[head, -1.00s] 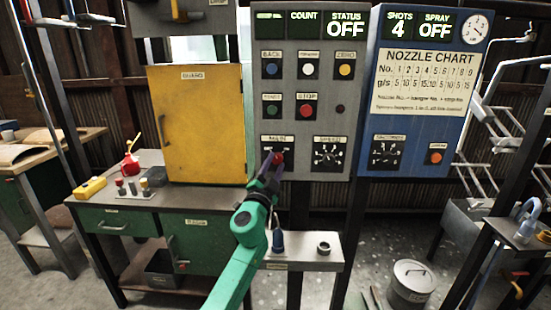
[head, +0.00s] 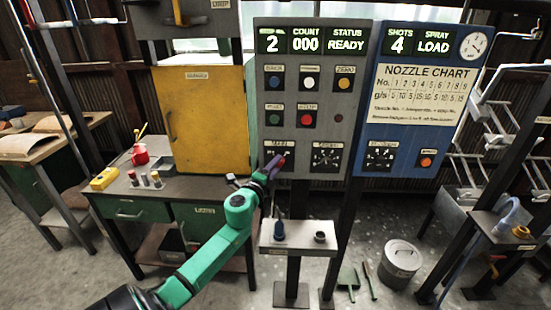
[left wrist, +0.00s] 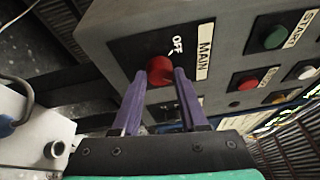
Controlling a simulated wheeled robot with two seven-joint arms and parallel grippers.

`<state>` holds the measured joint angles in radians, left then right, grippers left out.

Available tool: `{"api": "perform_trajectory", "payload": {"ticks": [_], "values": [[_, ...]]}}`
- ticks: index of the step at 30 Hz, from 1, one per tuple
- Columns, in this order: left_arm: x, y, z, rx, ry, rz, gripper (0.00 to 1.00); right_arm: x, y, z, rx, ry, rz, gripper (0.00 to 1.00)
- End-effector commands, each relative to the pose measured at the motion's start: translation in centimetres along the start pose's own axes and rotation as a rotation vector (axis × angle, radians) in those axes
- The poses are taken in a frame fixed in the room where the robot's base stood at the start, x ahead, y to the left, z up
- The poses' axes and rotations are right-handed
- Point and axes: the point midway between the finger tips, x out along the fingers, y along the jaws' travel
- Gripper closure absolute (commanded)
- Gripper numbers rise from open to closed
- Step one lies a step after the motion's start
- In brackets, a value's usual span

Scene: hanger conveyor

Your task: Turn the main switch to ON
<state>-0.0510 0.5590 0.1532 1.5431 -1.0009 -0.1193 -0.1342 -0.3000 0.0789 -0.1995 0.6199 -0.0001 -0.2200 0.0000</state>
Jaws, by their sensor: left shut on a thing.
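The main switch is a red knob (left wrist: 160,69) on a dark plate (head: 270,156) labelled MAIN, at the lower left of the grey control panel (head: 349,100). An OFF mark shows beside the knob in the left wrist view. My left gripper (head: 279,163) reaches the switch from below, its purple fingers on either side of the knob and shut on it. The panel displays (head: 346,40) are lit and read 2, COUNT 000 and STATUS READY. My right gripper is not in view.
A blue panel (head: 400,150) with the nozzle chart adjoins on the right; its SPRAY display reads LOAD. A small shelf (head: 298,247) sits below the grey panel. A yellow guard cabinet (head: 207,120) stands left, above a bench.

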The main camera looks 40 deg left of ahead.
Motion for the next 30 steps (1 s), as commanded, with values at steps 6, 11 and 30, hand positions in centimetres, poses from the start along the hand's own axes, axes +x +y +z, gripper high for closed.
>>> {"api": "perform_trajectory", "payload": {"ticks": [6, 11, 30], "values": [[-0.01, -0.19, 0.03, 0.070, 0.004, 0.030, 1.00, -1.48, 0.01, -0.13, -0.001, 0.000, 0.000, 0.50], [-0.01, -0.05, 0.02, 0.090, 0.005, 0.038, 1.00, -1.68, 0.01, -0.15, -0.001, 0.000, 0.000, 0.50], [0.00, -0.04, 0.00, 0.092, 0.005, 0.037, 0.27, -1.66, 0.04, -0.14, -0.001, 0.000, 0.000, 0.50]]}}
